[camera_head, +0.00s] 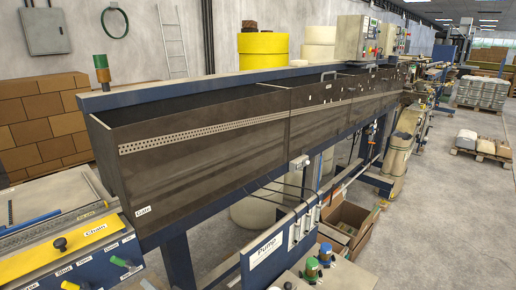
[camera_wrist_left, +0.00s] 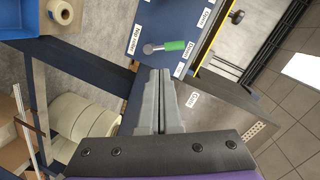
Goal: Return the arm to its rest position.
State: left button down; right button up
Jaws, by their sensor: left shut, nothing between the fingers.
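My left gripper (camera_wrist_left: 160,75) shows in the left wrist view with its two grey fingers together and nothing between them. The fingers point up the picture toward a dark blue panel with white labels. A green-handled lever (camera_wrist_left: 175,46) with a round metal end lies just beyond the fingertips in that picture; I cannot judge the gap. In the head view I cannot clearly make out the left gripper. My right gripper is in neither view.
A long dark trough (camera_head: 210,160) on a blue frame fills the middle of the head view. At lower left is a control panel with a yellow plate (camera_head: 55,258) and a green handle (camera_head: 122,262). An open cardboard box (camera_head: 345,222) stands beneath.

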pick_arm(q)
jog(key=s+d+f+n+g+h, duration=0.1)
jog(key=s+f+g+h, duration=0.3)
jog(key=s+f, duration=0.45)
jog(key=s+d+f+n+h, duration=0.1)
jog(key=s+d+f+h, duration=0.2)
jog(key=s+d+h, duration=0.4)
jog(key=d+h, duration=0.1)
jog(key=d, duration=0.1)
jog(key=shift+d+f, duration=0.15)
jog(key=shift+d, duration=0.2)
